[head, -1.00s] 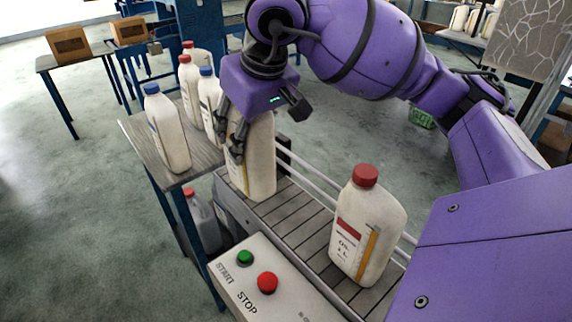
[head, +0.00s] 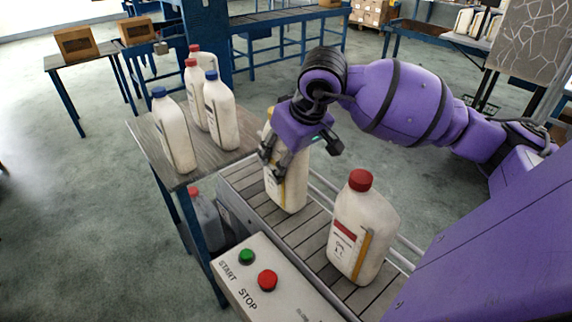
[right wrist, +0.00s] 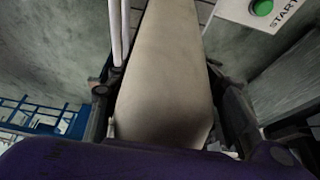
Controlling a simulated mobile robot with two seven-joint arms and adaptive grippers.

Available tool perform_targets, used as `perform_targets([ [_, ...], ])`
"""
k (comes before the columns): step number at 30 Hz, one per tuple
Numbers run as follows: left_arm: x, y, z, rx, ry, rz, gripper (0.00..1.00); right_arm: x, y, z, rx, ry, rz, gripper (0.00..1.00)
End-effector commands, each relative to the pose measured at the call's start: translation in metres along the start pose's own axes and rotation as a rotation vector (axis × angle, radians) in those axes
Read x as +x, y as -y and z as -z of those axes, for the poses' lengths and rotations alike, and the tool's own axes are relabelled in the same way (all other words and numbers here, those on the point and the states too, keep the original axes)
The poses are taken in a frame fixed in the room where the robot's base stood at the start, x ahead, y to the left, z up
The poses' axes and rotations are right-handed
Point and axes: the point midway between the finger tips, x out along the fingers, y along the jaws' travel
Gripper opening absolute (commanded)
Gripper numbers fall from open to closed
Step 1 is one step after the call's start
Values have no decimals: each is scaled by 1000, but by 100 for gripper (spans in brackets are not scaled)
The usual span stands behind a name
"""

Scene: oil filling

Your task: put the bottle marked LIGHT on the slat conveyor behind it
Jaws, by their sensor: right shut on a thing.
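My right gripper (head: 274,158) is shut on a tall cream bottle (head: 289,190) with a yellowish cap, mostly covered by the gripper. The bottle is upright over the grey slat conveyor (head: 240,179); I cannot tell whether its base touches the slats. Its label is turned away or hidden, so I cannot read LIGHT on it. In the right wrist view the pale bottle (right wrist: 165,70) lies between the two fingers. My left gripper is not in view.
A red-capped oil bottle (head: 360,230) stands farther along the conveyor. Several bottles stand on the side table (head: 150,135) at left. A START/STOP box (head: 270,300) sits in front. A grey bottle (head: 206,222) is beneath the table. Guide rails (head: 325,187) run behind.

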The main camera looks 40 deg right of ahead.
Motion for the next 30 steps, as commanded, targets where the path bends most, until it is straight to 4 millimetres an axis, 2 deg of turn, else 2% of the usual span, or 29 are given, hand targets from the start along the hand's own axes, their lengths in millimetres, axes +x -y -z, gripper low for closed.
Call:
perform_targets([
  [5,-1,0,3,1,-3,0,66,17,1,-7,1,-5,3,0],
  [17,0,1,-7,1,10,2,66,23,1,-9,-1,-2,0,0],
  [18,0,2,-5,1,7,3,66,23,1,-10,0,2,1,53],
  [21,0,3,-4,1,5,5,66,22,1,-10,0,1,1,66],
  [30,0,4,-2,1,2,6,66,22,1,-10,0,1,1,67],
])
